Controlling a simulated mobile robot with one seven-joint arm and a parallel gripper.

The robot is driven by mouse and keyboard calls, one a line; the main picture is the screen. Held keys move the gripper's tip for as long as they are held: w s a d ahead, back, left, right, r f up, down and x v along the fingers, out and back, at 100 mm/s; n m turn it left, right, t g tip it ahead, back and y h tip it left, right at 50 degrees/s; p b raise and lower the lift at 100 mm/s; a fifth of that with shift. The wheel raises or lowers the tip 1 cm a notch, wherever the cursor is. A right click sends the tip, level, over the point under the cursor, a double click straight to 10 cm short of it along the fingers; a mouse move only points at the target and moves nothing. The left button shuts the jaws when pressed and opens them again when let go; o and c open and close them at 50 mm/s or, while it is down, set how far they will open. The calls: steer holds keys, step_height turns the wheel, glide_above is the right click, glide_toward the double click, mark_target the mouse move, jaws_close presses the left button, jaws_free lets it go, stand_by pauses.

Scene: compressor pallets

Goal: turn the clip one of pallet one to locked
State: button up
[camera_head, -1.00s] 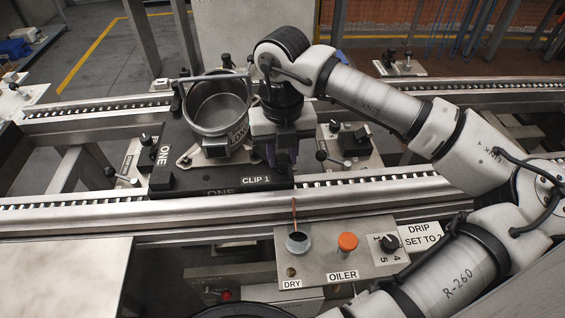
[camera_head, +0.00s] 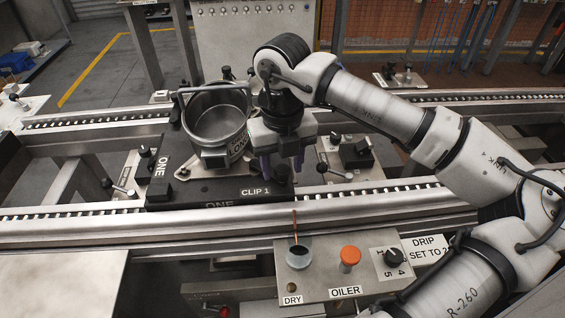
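Pallet one (camera_head: 215,191) is a dark plate marked ONE on the conveyor rails, with a grey metal pot-shaped body (camera_head: 216,122) standing on it. The clip one label (camera_head: 255,191) is at its front right edge. A small dark part (camera_head: 281,174), seemingly the clip, stands just right of and above the label, partly hidden; I cannot tell its setting. My gripper (camera_head: 282,172) points down over this corner, with its two purplish fingers apart on either side of the dark part. I cannot tell whether they touch it.
An oiler panel (camera_head: 322,283) with a grey cup, an orange button and a dial sits in front of the rail. Lever boxes stand left (camera_head: 143,165) and right (camera_head: 352,152) of the pallet.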

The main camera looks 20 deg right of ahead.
stand_by(0.3)
step_height(320, 180, up, 14)
steer(key=shift+b, duration=0.3)
steer(key=shift+f, duration=0.1)
stand_by(0.4)
